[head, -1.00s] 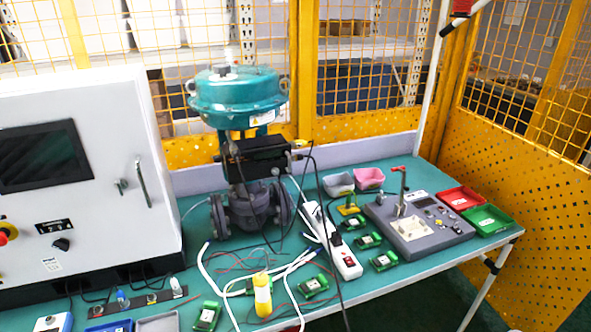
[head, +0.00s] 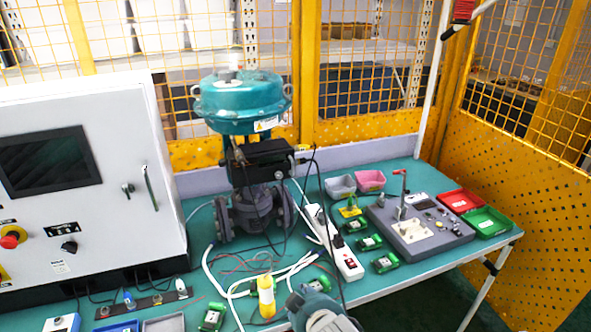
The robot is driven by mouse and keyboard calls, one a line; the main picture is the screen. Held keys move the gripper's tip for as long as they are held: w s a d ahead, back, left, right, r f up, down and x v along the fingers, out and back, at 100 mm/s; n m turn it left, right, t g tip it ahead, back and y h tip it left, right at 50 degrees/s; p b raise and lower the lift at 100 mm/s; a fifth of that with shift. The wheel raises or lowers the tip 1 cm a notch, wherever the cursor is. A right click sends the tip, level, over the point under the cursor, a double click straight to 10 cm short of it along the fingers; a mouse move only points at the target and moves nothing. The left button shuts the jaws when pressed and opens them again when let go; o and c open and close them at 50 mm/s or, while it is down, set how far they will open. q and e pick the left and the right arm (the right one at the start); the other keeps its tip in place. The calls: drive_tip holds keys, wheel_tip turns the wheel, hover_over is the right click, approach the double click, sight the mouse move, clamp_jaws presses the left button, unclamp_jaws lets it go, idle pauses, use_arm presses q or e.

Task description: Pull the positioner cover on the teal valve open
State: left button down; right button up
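The teal valve (head: 243,98) stands upright on the table behind the middle, with a dark grey flanged body (head: 250,208) below. The black positioner (head: 262,158) is mounted on its front, under the teal head. Whether its cover is shut or ajar is too small to tell. A grey and teal rounded part at the bottom edge of the head view looks like part of my own arm; it is well in front of the valve and apart from it. Neither gripper's fingers show.
A white control cabinet (head: 110,120) stands left of the valve. A white power strip (head: 335,243), loose cables and a yellow bottle (head: 266,296) lie in front. A grey test fixture (head: 420,228), green boards and red and green trays (head: 488,221) fill the right side.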

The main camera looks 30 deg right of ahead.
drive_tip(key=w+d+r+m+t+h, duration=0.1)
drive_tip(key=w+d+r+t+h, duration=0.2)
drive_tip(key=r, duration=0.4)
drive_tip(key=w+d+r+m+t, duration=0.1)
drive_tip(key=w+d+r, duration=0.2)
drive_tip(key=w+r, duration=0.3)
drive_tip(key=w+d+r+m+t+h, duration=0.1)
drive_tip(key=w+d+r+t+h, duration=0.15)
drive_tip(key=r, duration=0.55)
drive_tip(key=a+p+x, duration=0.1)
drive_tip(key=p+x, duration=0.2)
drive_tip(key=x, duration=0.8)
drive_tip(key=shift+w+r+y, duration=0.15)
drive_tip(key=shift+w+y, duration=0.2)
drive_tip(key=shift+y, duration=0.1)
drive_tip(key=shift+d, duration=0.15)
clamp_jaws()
